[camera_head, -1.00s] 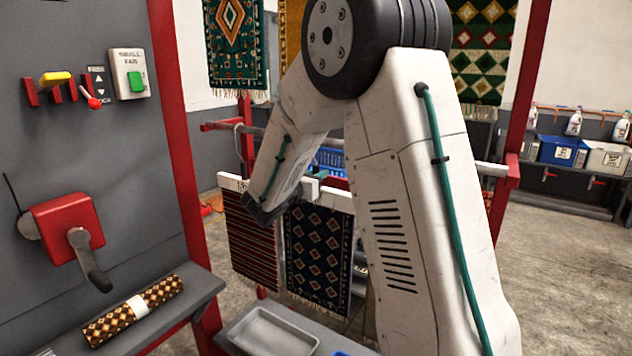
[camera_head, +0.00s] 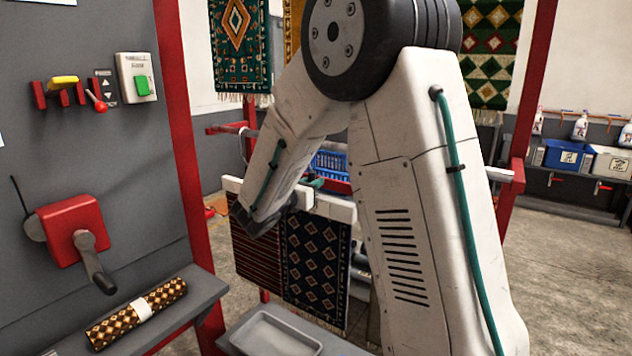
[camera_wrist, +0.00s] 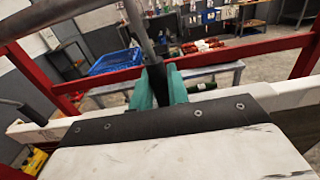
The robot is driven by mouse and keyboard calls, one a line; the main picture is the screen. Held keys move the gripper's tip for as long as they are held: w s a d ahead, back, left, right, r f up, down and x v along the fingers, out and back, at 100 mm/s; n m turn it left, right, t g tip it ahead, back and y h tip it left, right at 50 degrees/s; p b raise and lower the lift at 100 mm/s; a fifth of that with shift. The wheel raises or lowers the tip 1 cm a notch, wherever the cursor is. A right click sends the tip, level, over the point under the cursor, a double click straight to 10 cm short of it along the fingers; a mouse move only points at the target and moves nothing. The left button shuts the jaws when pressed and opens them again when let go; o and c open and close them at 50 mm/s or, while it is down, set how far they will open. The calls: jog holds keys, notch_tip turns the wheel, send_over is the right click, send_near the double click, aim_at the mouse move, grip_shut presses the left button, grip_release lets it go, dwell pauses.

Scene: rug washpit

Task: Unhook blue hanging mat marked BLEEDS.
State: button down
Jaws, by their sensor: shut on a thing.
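A dark navy mat (camera_head: 316,268) with a diamond pattern hangs from a white bar (camera_head: 335,207) in the head view, its upper left partly behind my arm. No BLEEDS mark can be read. My gripper (camera_wrist: 157,88) shows in the wrist view with its teal fingers shut on a dark upright hanger grip (camera_wrist: 156,84). A grey rod rises above the grip. In the head view my gripper is mostly hidden by my wrist, with a bit of teal above the white bar. The mat is not visible in the wrist view.
A red striped mat (camera_head: 258,258) hangs close on the left, its edge meeting the navy mat. A red frame post (camera_head: 185,165) stands left. A blue basket (camera_wrist: 112,61) sits behind. A grey tray (camera_head: 272,338) lies at the front.

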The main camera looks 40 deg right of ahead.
jog(key=v, duration=1.1)
dwell(0.7)
jog(key=shift+r, duration=0.1)
dwell(0.3)
